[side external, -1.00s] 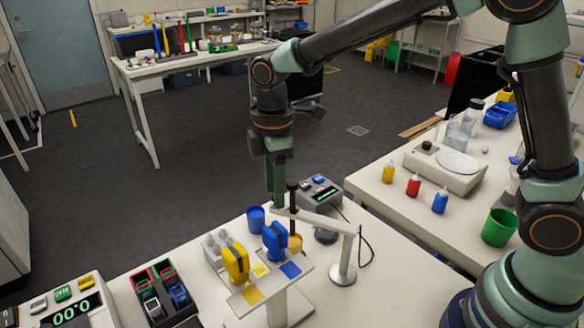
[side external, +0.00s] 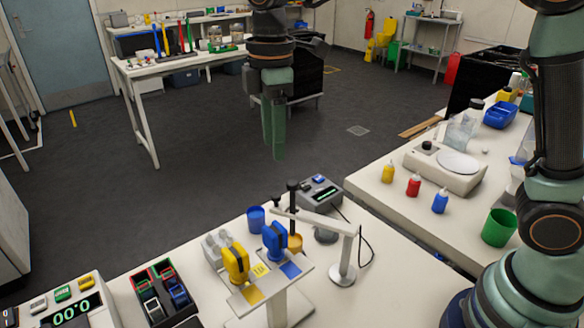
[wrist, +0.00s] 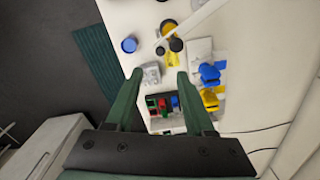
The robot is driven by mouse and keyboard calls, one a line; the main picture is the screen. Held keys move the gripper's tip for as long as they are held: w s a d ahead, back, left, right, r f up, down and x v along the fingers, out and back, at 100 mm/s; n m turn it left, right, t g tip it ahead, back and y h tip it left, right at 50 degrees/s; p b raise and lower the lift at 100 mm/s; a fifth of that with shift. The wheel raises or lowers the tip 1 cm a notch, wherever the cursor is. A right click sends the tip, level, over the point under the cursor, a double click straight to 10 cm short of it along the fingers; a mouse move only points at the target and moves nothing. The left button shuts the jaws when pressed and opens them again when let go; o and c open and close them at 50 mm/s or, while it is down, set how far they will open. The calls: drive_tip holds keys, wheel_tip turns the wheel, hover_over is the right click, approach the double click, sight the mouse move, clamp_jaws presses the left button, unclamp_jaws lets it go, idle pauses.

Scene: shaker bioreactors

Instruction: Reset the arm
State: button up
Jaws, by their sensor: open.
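My gripper (side external: 274,150) hangs pointing down, high above the near table, in the side external view. In the wrist view its two green fingers (wrist: 160,78) are spread apart with nothing held between them. Below it stand a yellow device (side external: 235,263) and a blue device (side external: 275,240) on a small white stand (side external: 262,290). They also show in the wrist view, the blue one (wrist: 209,73) above the yellow one (wrist: 210,98). The gripper touches nothing.
Small bottles (side external: 413,186) and a green cup (side external: 499,227) stand on the right table. The air around the gripper is clear.

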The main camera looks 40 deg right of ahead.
drive_tip(key=shift+r, duration=0.75)
drive_tip(key=s+d+f+m+t, duration=0.2)
drive_tip(key=s+d+m+t, duration=0.3)
drive_tip(key=s+d+m, duration=0.7)
drive_tip(key=d+m, duration=0.2)
drive_tip(key=d, duration=0.1)
drive_tip(key=shift+d+f+t, duration=0.3)
